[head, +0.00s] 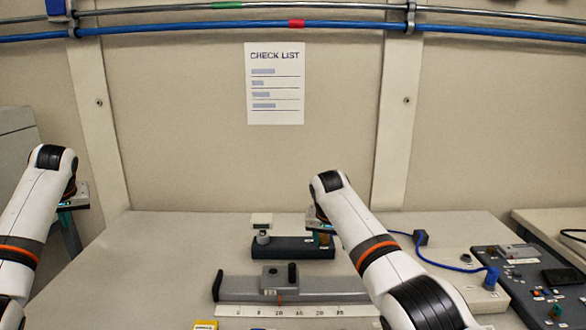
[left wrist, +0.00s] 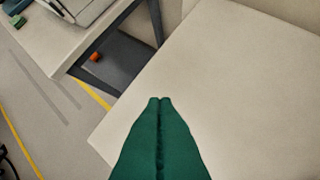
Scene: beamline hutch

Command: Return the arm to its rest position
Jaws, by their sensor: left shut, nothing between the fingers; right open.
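My left arm (head: 30,210) is raised at the left side of the head view, over the table's left edge. My left gripper (head: 66,204) is mostly hidden behind its own wrist there. In the left wrist view its green fingers (left wrist: 160,100) are pressed together with nothing between them, above a bare pale tabletop. My right arm (head: 365,235) reaches in from the lower right. My right gripper (head: 320,238) is largely hidden behind its wrist, by the right end of a dark block; I cannot tell whether it touches it. It is open.
The dark block (head: 290,250) carries a small knob. A grey rail with a slider (head: 240,287) and a ruler (head: 290,310) lie in front. At right are a blue cable (head: 440,264) and a control panel (head: 520,290). The table's left part (head: 150,260) is clear.

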